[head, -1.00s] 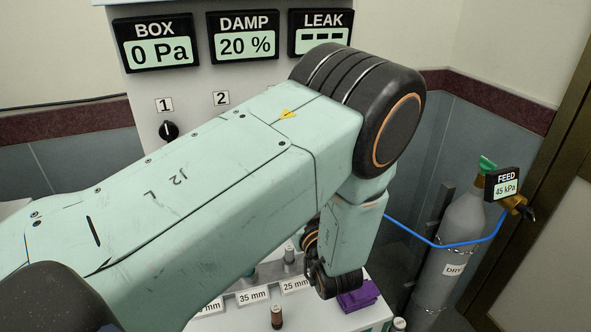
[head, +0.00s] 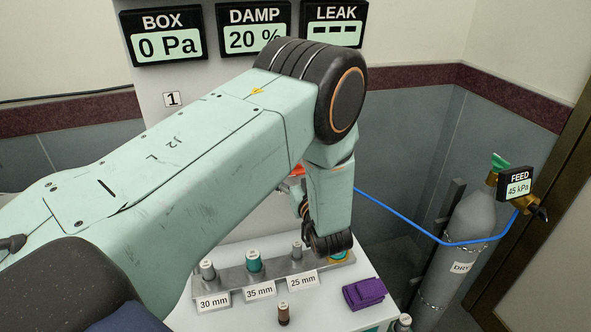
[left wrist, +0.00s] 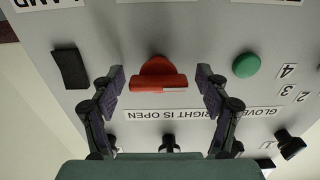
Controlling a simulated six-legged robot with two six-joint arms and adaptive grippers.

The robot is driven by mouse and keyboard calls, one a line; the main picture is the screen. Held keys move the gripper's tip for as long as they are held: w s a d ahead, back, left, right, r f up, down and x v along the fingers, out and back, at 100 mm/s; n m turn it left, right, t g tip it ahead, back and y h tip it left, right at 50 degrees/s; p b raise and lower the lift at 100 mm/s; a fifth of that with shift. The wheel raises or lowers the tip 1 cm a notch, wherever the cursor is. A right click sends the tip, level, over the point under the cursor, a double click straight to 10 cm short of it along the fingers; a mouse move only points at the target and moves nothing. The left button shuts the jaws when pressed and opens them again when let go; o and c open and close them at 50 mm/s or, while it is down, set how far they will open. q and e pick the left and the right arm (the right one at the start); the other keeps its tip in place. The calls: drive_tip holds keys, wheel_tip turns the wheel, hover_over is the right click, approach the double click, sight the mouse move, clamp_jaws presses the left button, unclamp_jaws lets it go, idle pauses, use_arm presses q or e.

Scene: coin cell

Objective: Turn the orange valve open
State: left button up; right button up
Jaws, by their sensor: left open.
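The orange-red valve handle (left wrist: 158,84) sits on the grey panel in the left wrist view, its bar lying crosswise. That view shows the panel upside down. Only a small orange piece of it (head: 298,170) shows in the head view, behind my left arm. My left gripper (left wrist: 160,76) is open, with one dark finger on each side of the handle. Gaps show between the fingers and the handle; I cannot tell how deep the fingers reach. In the head view my left arm hides most of this gripper. My right gripper is in neither view.
A green round button (left wrist: 246,65) and a dark block (left wrist: 70,67) flank the handle on the panel. Black knobs (left wrist: 290,144) lie near the gripper. A rack (head: 233,279) with labelled posts and a purple cloth (head: 364,293) are below my arm. A grey cylinder (head: 458,240) with a blue hose stands right.

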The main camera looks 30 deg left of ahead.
use_arm(q)
drive_tip(key=shift+d+r, duration=0.1)
drive_tip(key=shift+w, duration=0.15)
drive_tip(key=c, duration=1.2)
